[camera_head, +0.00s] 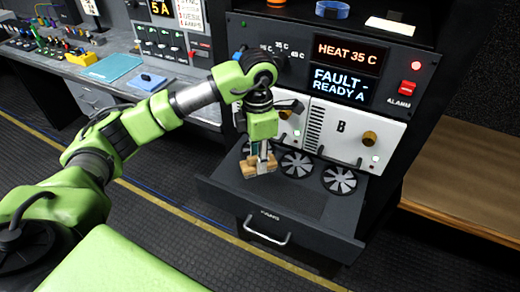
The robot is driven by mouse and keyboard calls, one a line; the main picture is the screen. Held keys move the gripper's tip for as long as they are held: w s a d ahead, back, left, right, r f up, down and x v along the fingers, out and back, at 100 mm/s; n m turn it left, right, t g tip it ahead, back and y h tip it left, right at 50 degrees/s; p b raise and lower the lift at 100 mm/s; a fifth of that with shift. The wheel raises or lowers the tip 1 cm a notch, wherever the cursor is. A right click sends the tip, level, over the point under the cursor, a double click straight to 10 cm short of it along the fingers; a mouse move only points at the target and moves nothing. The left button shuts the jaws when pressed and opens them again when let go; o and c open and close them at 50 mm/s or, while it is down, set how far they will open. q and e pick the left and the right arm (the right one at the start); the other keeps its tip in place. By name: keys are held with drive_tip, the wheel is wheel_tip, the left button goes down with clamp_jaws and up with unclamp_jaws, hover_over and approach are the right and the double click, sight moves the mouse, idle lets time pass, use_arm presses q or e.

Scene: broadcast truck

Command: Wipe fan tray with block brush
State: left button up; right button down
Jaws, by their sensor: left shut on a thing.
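The fan tray (318,236) is a dark drawer pulled out of the rack, with a metal handle on its front. Three grey fans show in a row toward its back, and the leftmost is partly hidden by my gripper. My left gripper (260,156) points down over the left part of the tray and is shut on the block brush (258,168), a small tan block. The brush is over or on the tray near the leftmost fan; I cannot tell whether it touches. My right gripper is not in view.
The rack above the tray has white modules with knobs (352,133), a lit fault display (340,84) and a red switch (408,88). A console desk (205,108) stands at left, with a blue item (147,81) on it. A wooden bench (465,185) is at right.

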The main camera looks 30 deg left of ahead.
use_arm(q)
drive_tip(key=shift+a+r+p, duration=0.15)
drive_tip(key=shift+r+p, duration=0.15)
drive_tip(key=shift+r, duration=0.6)
drive_tip(key=shift+d+r, duration=0.2)
drive_tip(key=shift+r, duration=0.2)
drive_tip(key=shift+a+f, duration=0.1)
drive_tip(key=shift+a, duration=0.05)
